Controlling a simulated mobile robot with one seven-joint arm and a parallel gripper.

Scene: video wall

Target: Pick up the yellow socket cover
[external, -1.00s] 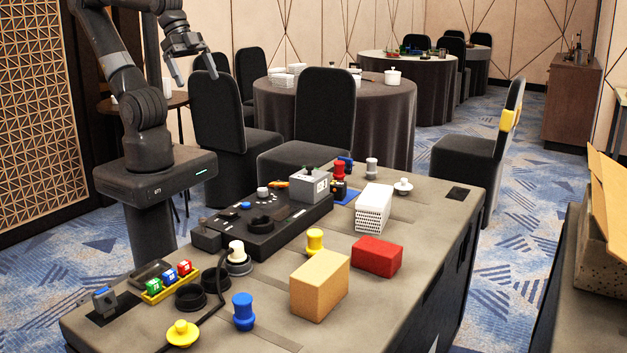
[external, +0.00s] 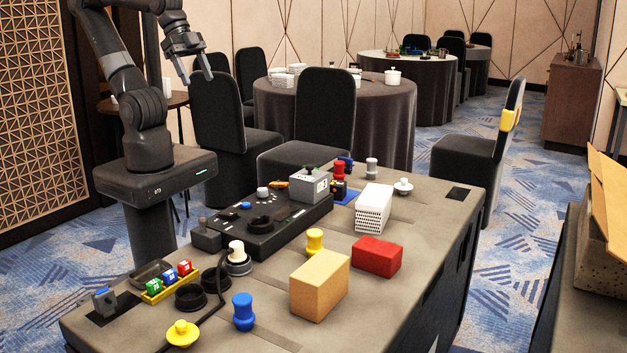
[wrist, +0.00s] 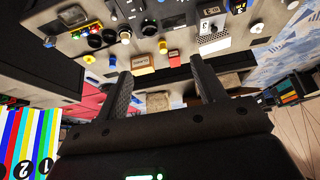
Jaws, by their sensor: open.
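Two yellow pieces could be the socket cover; I cannot tell which. A flat round yellow piece with a knob (external: 183,333) lies at the table's front left corner; it also shows in the wrist view (wrist: 88,59). A waisted yellow piece (external: 315,241) stands mid-table behind the tan block; it also shows in the wrist view (wrist: 163,46). My gripper (external: 196,78) is open and empty, raised high behind the table, well apart from both. Its fingers spread in the wrist view (wrist: 160,75).
A tan block (external: 320,286) and a red block (external: 377,257) stand near the waisted yellow piece. A blue waisted piece (external: 243,312) and a black cable (external: 211,312) are near the flat one. A black console (external: 262,226) occupies the table's back side.

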